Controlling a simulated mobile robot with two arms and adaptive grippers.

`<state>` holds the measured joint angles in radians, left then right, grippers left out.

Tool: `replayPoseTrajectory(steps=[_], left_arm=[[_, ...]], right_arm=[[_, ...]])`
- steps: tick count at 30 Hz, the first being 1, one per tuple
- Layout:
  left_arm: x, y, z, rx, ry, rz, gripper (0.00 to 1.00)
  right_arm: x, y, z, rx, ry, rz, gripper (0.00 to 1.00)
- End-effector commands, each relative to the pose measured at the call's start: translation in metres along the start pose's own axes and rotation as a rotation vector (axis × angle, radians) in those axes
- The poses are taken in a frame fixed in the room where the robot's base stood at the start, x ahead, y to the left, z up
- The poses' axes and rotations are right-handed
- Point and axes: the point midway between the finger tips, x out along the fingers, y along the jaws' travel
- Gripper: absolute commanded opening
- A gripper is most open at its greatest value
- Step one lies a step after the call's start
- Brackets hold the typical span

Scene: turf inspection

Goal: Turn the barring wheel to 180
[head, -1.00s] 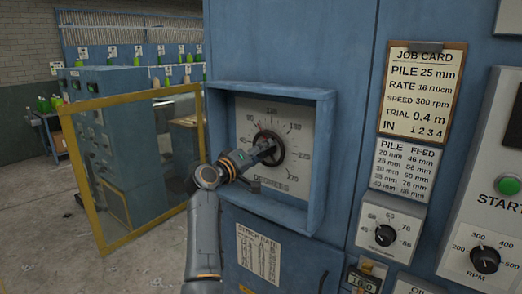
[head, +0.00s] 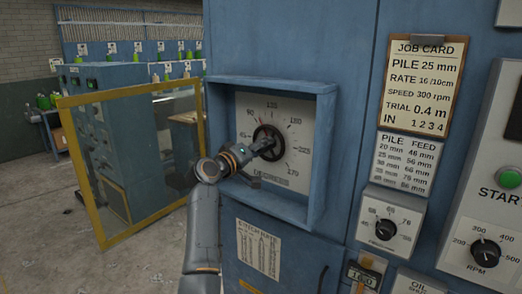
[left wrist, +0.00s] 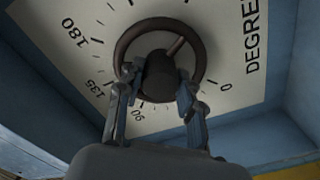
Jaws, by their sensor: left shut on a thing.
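The dark barring wheel (head: 281,135) sits on a white degree dial (head: 291,160) inside a blue recessed box. The dial carries marks from 0 through 90, 135, 180 and 270. A small red mark shows by the wheel near the 90 side; its exact reading is too small to tell. My left gripper (head: 264,146) reaches in from the lower left and is shut on the wheel. In the left wrist view, the wheel rim (left wrist: 204,62) and one spoke show, and my gripper's fingers (left wrist: 158,80) lie either side of the dark hub. My right gripper is not in view.
The blue box frame (head: 325,150) surrounds the dial closely. A yellow-framed clear guard (head: 100,225) stands open at the left. At the right are the job card (head: 421,85), a feed knob (head: 385,229), an RPM knob (head: 486,252) and a green start button (head: 509,178).

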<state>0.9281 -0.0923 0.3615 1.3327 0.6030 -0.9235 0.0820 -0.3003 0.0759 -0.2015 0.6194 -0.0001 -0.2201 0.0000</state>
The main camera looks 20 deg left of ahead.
Motion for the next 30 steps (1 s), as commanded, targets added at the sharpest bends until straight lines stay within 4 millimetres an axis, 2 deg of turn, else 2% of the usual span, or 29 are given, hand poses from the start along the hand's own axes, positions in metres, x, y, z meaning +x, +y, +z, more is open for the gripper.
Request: replayPoseTrajectory(steps=[15, 30], left_arm=[[-0.001, -0.005, 0.002, 0.43, 0.0, -0.002, 0.05], [-0.001, -0.003, 0.0, 0.903, -0.001, -0.004, 0.05]], right_arm=[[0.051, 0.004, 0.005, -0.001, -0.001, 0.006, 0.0], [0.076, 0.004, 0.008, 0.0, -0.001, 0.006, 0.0]])
